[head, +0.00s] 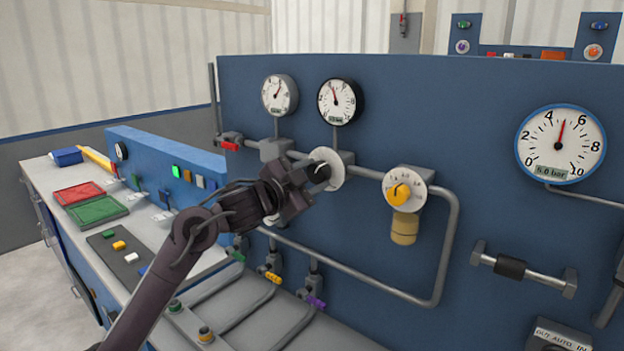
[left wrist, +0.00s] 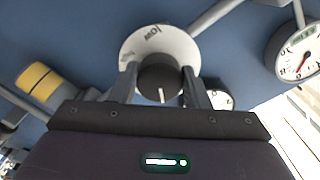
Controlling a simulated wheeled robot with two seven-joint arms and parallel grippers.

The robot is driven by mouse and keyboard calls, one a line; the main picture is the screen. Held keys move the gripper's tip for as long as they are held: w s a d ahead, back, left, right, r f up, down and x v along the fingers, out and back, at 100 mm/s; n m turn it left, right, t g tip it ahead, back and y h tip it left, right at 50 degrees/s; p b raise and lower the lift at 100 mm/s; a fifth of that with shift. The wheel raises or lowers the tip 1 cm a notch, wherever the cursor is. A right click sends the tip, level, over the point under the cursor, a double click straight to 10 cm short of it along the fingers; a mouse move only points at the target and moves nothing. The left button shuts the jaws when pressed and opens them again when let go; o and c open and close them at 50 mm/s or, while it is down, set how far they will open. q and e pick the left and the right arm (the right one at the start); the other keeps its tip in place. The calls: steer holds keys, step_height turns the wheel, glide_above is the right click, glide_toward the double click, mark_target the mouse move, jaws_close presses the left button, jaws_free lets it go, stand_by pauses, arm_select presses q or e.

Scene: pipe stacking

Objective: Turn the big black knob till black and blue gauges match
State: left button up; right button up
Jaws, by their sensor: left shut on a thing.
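The big black knob (left wrist: 160,80) sits on a white dial plate (left wrist: 143,46) with a pale pointer line on its face. My left gripper (head: 316,175) is shut on the knob, with one finger on each side of it in the left wrist view. In the head view the gripper hides part of the knob, and the white dial plate (head: 332,168) shows behind. The black-rimmed gauge (head: 340,101) is above, its red needle tilted a little left of upright. The blue-rimmed gauge (head: 560,145) is at right, its needle near 5, between 4 and 6. My right gripper is out of view.
A grey-rimmed gauge (head: 279,95) stands left of the black one. Pipes run across the blue panel (head: 450,110). A bench with red and green trays (head: 97,209) is at left.

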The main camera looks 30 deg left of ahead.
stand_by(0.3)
arm_select(q)
steer(key=o, duration=1)
steer(key=shift+s, duration=0.1)
steer(key=shift+s+f, duration=0.1)
steer(key=shift+s, duration=0.25)
steer(key=s+b, duration=0.1)
steer(key=s, duration=0.3)
steer(key=s+b, duration=0.1)
steer(key=s, duration=0.2)
steer(key=shift+a+b, duration=0.25)
steer(key=shift+b, duration=0.1)
